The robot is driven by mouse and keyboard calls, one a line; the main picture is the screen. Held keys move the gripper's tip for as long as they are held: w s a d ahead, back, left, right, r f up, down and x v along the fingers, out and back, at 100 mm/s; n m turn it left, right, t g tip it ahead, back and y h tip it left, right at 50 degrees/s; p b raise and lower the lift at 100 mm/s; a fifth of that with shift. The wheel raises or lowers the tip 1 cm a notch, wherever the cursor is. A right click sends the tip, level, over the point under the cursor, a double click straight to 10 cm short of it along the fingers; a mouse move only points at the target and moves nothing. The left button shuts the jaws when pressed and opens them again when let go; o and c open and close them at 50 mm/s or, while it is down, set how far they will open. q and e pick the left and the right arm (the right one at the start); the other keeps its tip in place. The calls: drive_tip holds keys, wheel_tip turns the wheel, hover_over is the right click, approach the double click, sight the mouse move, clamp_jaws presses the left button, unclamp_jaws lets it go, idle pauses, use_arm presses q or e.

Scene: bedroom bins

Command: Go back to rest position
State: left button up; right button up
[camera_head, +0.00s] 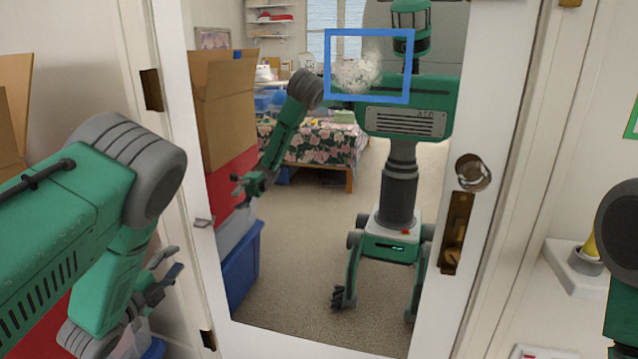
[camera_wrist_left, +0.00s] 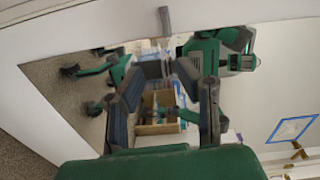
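My left arm comes in from the left in the head view, bent at the elbow. My left gripper (camera_head: 168,270) hangs low beside the door's left edge and holds nothing that I can see. In the left wrist view the two fingers of the left gripper (camera_wrist_left: 158,82) stand apart with a gap between them. My right arm shows only in part at the right edge of the head view, and its gripper is out of the picture.
A white door (camera_head: 495,130) with a mirror (camera_head: 300,270) stands ahead, reflecting me and the room. A blue square outline (camera_head: 370,33) surrounds a whitish patch (camera_head: 355,76) on the mirror. A cardboard box (camera_head: 14,100) is at far left. A white shelf (camera_head: 565,325) is at right.

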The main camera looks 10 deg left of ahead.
use_arm(q)
drive_tip(key=s+d+f+n+g+y+p, duration=0.1)
drive_tip(key=s+d+f+n+g+p, duration=0.15)
drive_tip(key=s+f+n+g, duration=0.35)
drive_tip(key=s+d+f+n+g+y+p, duration=0.25)
drive_tip(key=s+f+n, duration=0.2)
drive_tip(key=s, duration=0.45)
drive_tip(key=s+d+n+g+h+p, duration=0.1)
drive_tip(key=s+d+n+g+p, duration=0.1)
drive_tip(key=s, duration=0.8)
drive_tip(key=s+d+f+n+g+h+p, duration=0.1)
drive_tip(key=s+d+n+g, duration=0.4)
drive_tip(key=s, duration=0.6)
drive_tip(key=shift+d+f+g+p, duration=0.3)
drive_tip(key=shift+d+g+p, duration=0.25)
drive_tip(key=shift+d+g, duration=0.45)
drive_tip(key=shift+d, duration=0.1)
